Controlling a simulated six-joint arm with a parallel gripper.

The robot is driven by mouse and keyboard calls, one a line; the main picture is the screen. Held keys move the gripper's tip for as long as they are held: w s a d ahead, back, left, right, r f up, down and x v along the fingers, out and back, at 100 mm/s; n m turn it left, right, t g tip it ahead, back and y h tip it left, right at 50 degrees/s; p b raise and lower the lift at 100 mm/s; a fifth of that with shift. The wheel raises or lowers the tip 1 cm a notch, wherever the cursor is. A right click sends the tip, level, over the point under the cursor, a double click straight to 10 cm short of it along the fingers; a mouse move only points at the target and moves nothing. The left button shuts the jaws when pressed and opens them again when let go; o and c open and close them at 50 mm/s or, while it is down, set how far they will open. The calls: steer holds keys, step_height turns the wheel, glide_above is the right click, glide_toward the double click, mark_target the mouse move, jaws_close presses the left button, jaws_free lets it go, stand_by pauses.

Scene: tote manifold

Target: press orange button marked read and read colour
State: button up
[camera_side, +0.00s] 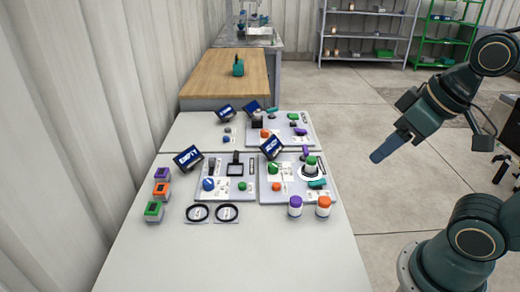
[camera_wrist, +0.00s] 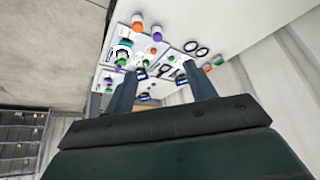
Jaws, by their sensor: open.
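An orange button (camera_side: 276,187) sits on the front right grey panel (camera_side: 250,196); another orange button (camera_side: 265,133) sits on the rear panel. I cannot read which is marked read. On the front right panel stands a green-capped white container (camera_side: 310,166) on a round white disc, beside a tilted dark screen (camera_side: 271,147) with lettering too small to read surely. My gripper (camera_side: 378,156) is raised to the right of the table, apart from the panels. In the wrist view my gripper (camera_wrist: 161,82) has its two fingers spread and empty, with the panels beyond.
Purple-capped (camera_side: 295,206) and orange-capped (camera_side: 323,206) jars stand at the front right. A screen (camera_side: 188,158) appears to read EMPTY. The white table's front (camera_side: 240,260) is clear.

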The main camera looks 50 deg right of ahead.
jaws_close()
stand_by(1.6)
